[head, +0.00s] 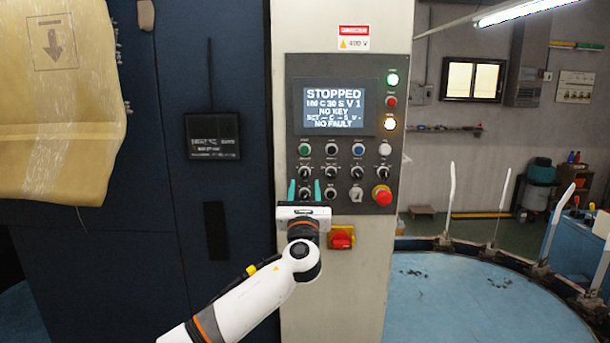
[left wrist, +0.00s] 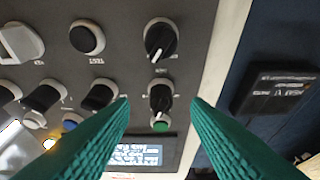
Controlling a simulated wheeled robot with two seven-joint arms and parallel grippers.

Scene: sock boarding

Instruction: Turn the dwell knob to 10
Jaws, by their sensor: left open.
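A grey control panel (head: 343,135) carries a row of pointer knobs whose small labels I cannot read, so I cannot tell which is the dwell knob. The row includes a left knob (head: 304,172), a second knob (head: 331,172) and a third knob (head: 357,172). My left gripper (head: 304,186) is open in front of the panel's lower left. Its teal fingers point at the panel. In the left wrist view a black knob (left wrist: 160,97) appears between the fingertips, apart from both; another knob (left wrist: 160,40) is above it. My right gripper is not in view.
The screen (head: 334,108) reads STOPPED, 180 C, 30 S, V 1, NO KEY, NO FAULT. A red emergency button (head: 382,195) and a key switch (head: 357,194) sit at lower right. A red switch (head: 341,238) is below the panel. A round blue table (head: 480,300) stands right.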

